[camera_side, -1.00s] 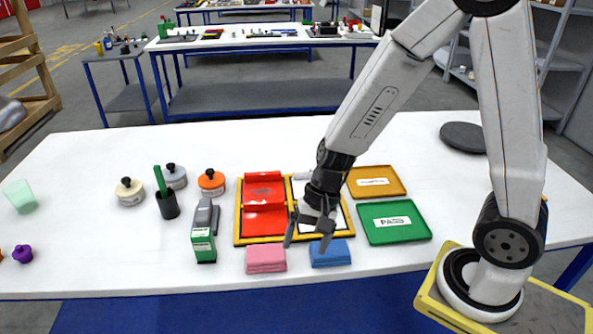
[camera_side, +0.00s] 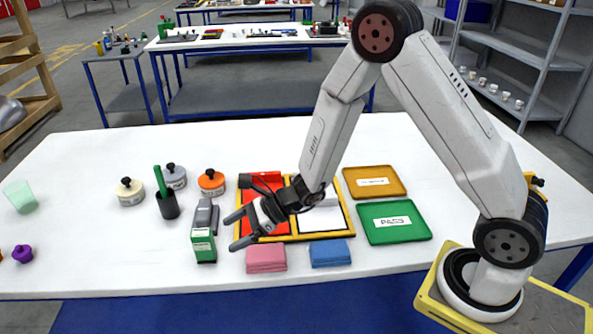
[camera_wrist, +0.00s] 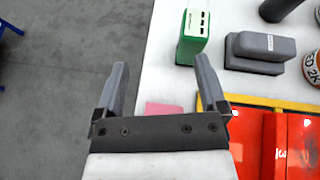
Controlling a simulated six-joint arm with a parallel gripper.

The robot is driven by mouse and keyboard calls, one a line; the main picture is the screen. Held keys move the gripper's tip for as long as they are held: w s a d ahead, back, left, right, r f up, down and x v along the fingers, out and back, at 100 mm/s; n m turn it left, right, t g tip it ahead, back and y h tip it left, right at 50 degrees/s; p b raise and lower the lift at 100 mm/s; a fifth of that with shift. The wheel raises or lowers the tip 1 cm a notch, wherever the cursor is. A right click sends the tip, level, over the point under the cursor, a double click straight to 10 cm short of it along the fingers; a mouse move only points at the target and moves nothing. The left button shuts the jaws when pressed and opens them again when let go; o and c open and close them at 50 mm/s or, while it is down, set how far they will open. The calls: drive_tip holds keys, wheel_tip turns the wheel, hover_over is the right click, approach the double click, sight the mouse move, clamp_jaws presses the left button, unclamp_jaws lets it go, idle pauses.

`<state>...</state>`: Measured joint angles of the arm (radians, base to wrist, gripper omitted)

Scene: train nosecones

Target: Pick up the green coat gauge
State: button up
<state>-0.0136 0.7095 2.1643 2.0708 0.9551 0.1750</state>
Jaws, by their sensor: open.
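The green coat gauge (camera_side: 203,244) stands upright on the white table, left of the yellow-framed tray, with a white label on its face. In the wrist view the gauge (camera_wrist: 192,38) shows at the top, ahead of and to the right of the space between the fingers. My gripper (camera_side: 234,230) is open and empty, above the table just right of the gauge and not touching it. In the wrist view both fingers of my gripper (camera_wrist: 160,80) are spread apart with nothing between them.
A grey block-shaped thing (camera_side: 206,214) stands right behind the gauge. A dark cup (camera_side: 168,206) with a green handle is behind left. Pink (camera_side: 265,259) and blue (camera_side: 330,253) cloths lie in front of the yellow-framed tray (camera_side: 351,231).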

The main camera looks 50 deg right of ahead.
sight(211, 231)
drive_tip(key=shift+w+d+f+m+t+h, duration=0.2)
drive_tip(key=shift+w+d+m+t, duration=0.1)
drive_tip(key=shift+w+m+t, duration=0.35)
drive_tip(key=shift+w+d+f+m+t+h, duration=0.1)
drive_tip(key=shift+w+d+f+m+t, duration=0.15)
drive_tip(key=shift+w+m+t, duration=0.35)
drive_tip(key=shift+x, duration=1.4)
drive_tip(key=shift+w, duration=0.15)
drive_tip(key=shift+g, duration=0.25)
drive_tip(key=shift+x, duration=2.45)
drive_tip(key=shift+w+d, duration=0.1)
clamp_jaws()
